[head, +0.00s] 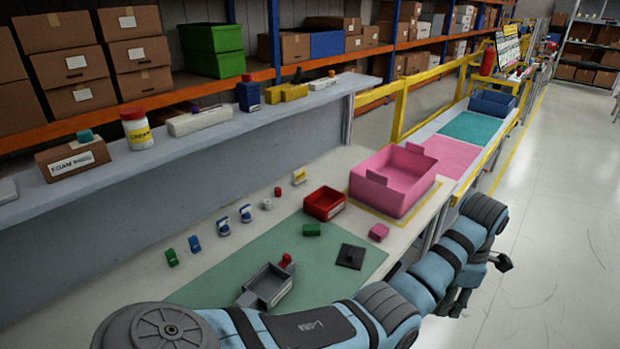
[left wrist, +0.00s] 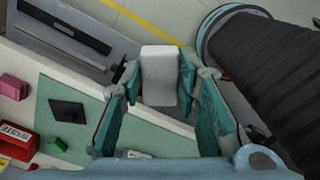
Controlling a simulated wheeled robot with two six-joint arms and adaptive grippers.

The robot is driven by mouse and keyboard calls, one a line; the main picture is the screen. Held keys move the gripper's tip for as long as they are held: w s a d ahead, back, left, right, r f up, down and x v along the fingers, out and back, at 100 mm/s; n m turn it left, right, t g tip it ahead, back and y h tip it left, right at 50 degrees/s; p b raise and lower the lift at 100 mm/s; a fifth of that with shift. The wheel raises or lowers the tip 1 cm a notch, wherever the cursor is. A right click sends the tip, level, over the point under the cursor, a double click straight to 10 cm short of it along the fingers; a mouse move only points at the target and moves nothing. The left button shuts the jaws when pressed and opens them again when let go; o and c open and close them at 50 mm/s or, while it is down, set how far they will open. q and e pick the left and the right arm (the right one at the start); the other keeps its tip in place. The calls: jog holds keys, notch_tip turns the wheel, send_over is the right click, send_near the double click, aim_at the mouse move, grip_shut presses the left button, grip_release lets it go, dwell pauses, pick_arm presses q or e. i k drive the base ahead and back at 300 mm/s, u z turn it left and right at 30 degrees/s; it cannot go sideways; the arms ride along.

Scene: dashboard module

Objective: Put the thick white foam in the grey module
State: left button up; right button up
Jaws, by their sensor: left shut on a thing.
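The thick white foam (left wrist: 160,75) is an upright pale block between the teal fingers of my left gripper (left wrist: 160,85), which is shut on it. In the head view my left gripper (head: 460,302) is a dark shape below the wrist, beyond the bench's front edge; the foam cannot be made out there. The grey module (head: 266,287) is a small open tray on the green mat, well to the left of the gripper. A red piece (head: 286,260) is at its far corner. I cannot make out the module in the left wrist view. My right gripper is not in view.
A red bin (head: 323,204), green block (head: 311,230), black plate (head: 350,257) and pink block (head: 379,232) lie beyond the module. A large pink tote (head: 393,182) stands at the bench's far end. The mat (head: 225,268) has bare room around the module.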

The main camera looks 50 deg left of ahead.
aim_at(269, 289)
jog(key=z, duration=0.05)
jog(key=i, duration=2.5)
jog(key=u, duration=3.7)
jog(key=i, duration=0.5)
jog(key=z, duration=0.55)
